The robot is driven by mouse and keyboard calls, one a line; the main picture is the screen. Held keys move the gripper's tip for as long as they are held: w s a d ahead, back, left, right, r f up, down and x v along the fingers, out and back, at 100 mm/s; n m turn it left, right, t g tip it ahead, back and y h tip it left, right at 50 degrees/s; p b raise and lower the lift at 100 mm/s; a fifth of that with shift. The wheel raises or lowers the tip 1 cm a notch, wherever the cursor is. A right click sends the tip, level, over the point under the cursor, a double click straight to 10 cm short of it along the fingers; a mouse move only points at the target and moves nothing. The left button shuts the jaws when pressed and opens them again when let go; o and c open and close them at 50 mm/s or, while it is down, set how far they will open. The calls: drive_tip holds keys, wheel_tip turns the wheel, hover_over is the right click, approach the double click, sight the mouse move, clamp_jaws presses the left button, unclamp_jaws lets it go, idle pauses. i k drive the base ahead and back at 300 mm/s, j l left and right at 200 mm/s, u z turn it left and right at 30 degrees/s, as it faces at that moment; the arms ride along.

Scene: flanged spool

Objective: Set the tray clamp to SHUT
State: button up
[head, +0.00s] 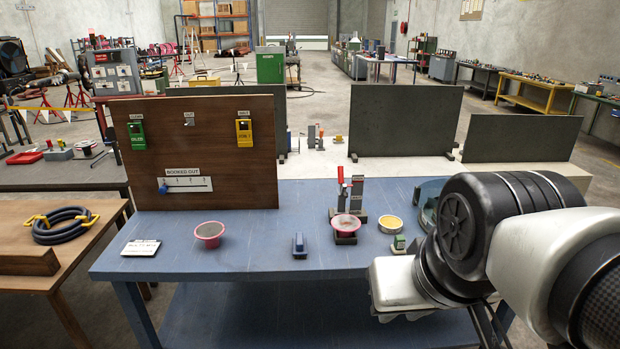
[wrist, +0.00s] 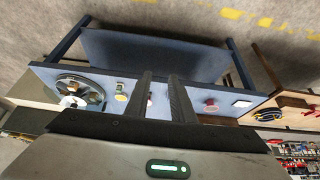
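The tray clamp (head: 341,190) has a red-tipped lever standing upright beside a grey block on the blue table. Just in front of it a pink flanged spool (head: 346,222) sits in a small dark tray (head: 345,239). Whether the clamp touches the spool is too small to tell, and no SHUT marking is readable. My gripper (wrist: 162,78) shows in the wrist view as two dark fingers, apart, with nothing seen between them. It is off the table's front right, away from the clamp. In the wrist view the fingers hide part of the tabletop.
A second pink spool (head: 209,233), a blue block (head: 299,245), a yellow-topped disc (head: 390,223) and a white card (head: 141,247) stand on the table. A brown board (head: 225,165) with a slider stands at the back left. My arm covers the right end, partly hiding a reel (wrist: 80,88).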

sight(343, 187)
drive_tip(key=i+l, duration=0.15)
drive_tip(key=i, duration=0.7)
drive_tip(key=i+l, duration=0.15)
drive_tip(key=i, duration=0.65)
